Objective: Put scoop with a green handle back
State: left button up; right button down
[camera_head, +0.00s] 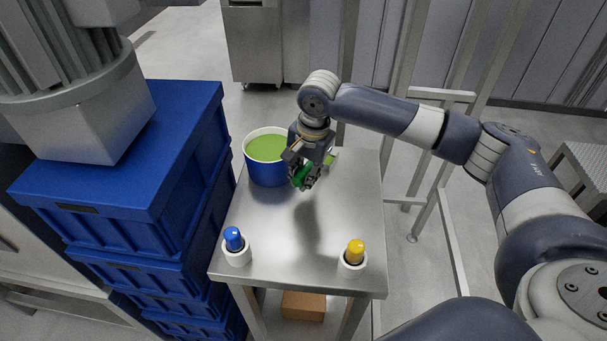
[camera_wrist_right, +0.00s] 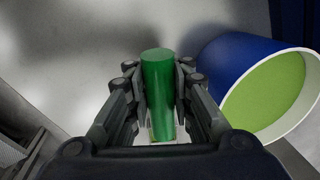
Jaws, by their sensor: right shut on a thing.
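My right gripper (camera_head: 305,180) is shut on the green handle (camera_head: 301,173) of the scoop and holds it above the steel table, just right of a blue pot. In the right wrist view the green handle (camera_wrist_right: 158,85) stands between the two fingers of the right gripper (camera_wrist_right: 158,90). The rest of the scoop is mostly hidden by the gripper. Two white round holders stand at the table's front: the left holder (camera_head: 237,256) has a blue handle in it, the right holder (camera_head: 352,265) a yellow one. My left gripper is not in view.
The blue pot (camera_head: 268,172) with a white rim and green filling stands at the table's back left; it also shows in the right wrist view (camera_wrist_right: 235,70). Stacked blue crates (camera_head: 150,190) stand left of the steel table (camera_head: 300,262). The table's middle and right are clear.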

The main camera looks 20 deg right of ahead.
jog(key=c, duration=1.4)
grip_release()
jog(key=shift+f, duration=0.1)
notch_tip(320, 180, up, 12)
jog(key=s, duration=0.1)
jog(key=shift+s+d+b, duration=0.25)
jog(key=shift+d+b, duration=0.1)
jog(key=shift+d, duration=0.1)
